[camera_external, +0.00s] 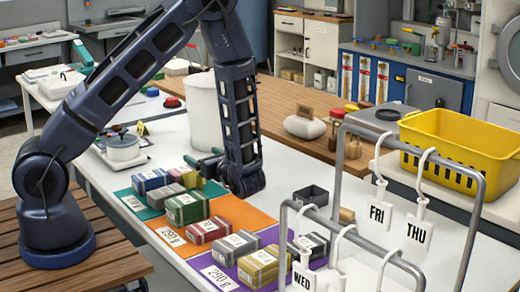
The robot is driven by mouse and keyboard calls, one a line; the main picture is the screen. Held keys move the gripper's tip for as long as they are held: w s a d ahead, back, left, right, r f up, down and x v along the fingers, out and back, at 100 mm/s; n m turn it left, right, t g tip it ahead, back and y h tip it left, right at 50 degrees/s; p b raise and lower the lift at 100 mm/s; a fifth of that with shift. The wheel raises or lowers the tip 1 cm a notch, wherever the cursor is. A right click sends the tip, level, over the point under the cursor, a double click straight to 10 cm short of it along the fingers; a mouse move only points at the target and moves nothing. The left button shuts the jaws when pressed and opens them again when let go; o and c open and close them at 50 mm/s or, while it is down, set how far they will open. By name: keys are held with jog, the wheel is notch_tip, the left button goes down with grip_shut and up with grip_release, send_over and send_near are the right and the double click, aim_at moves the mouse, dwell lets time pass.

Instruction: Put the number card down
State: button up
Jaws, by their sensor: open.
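White number cards lie flat at the front edges of the coloured mats. One is on the teal mat (152,213), its card (133,203) partly readable. A card reading 290 g (170,236) is on the orange mat (248,211), and another 290 g card (217,278) is on the purple mat (237,287). My gripper (205,167) is low over the back of the teal and orange mats, beside the wrapped bundles. It is open; its fingers are small and partly hidden by my wrist. I see no card between them.
Several wrapped bundles, including a green one (187,208), a red one (208,230) and a yellow one (258,267), crowd the mats. A white cylinder (204,110) stands behind my wrist. Metal rails (338,165) with day tags and a yellow basket (462,150) are at right.

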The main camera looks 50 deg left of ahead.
send_near(193, 172)
jog(key=a, duration=0.3)
jog(key=shift+f, duration=0.1)
jog(key=shift+a, duration=3.7)
jog(key=c, duration=0.8)
jog(key=shift+r, duration=0.2)
notch_tip(193, 172, up, 19)
jog(key=w+d+f+m+t+h, duration=0.1)
jog(key=w+d+m+t+h, duration=0.2)
jog(key=w+t, duration=0.35)
jog(key=w+d+m+t+h, duration=0.1)
jog(key=w+d+m+t, duration=0.2)
jog(key=w+m+t, duration=0.35)
jog(key=w+d+f+m+t+h, duration=0.4)
jog(key=w+d+h, duration=0.4)
jog(key=d, duration=0.2)
jog(key=shift+w+d+f+m+h, duration=0.3)
jog(key=shift+d+m+h, duration=0.1)
jog(key=shift+m, duration=0.15)
